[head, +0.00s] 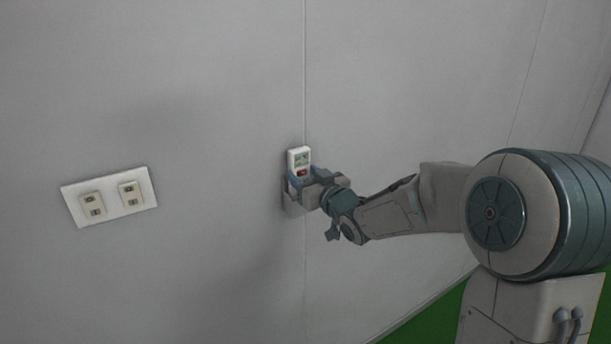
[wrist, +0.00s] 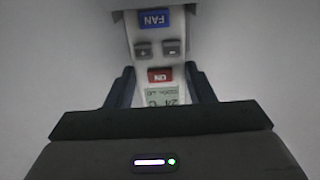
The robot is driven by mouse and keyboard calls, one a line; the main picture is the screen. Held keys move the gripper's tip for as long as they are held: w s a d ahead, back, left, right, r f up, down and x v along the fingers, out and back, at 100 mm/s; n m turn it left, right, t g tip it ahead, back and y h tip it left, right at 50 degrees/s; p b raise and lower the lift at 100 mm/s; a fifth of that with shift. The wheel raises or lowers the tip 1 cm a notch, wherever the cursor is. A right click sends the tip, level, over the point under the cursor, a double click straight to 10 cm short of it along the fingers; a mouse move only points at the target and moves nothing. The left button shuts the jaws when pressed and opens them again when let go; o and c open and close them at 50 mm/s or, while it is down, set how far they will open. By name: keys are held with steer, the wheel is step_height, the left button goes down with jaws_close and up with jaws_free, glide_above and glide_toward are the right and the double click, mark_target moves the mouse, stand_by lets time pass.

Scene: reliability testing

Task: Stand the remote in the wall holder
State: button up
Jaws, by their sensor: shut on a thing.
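The white remote (head: 299,157) is upright against the wall, with its screen end up. In the wrist view the remote (wrist: 157,60) shows its FAN button, two grey buttons, a red button and part of the screen. My gripper (head: 300,181) is shut on the remote, with a dark finger on each side of it in the wrist view (wrist: 160,78). The pale wall holder (head: 291,206) shows partly below my gripper. In the wrist view the remote's lower end meets the holder (wrist: 118,17). How deep it sits inside I cannot tell.
A white outlet plate (head: 110,207) with two sockets is on the wall to the left, apart from my gripper. The wall (head: 220,90) around the holder is otherwise bare, with a vertical seam behind the remote. Green floor (head: 428,318) shows at the lower right.

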steer(key=shift+f, duration=0.1)
steer(key=o, duration=1.2)
steer(key=b+v, duration=0.1)
steer(key=v, duration=1.3)
steer(key=shift+w, duration=0.1)
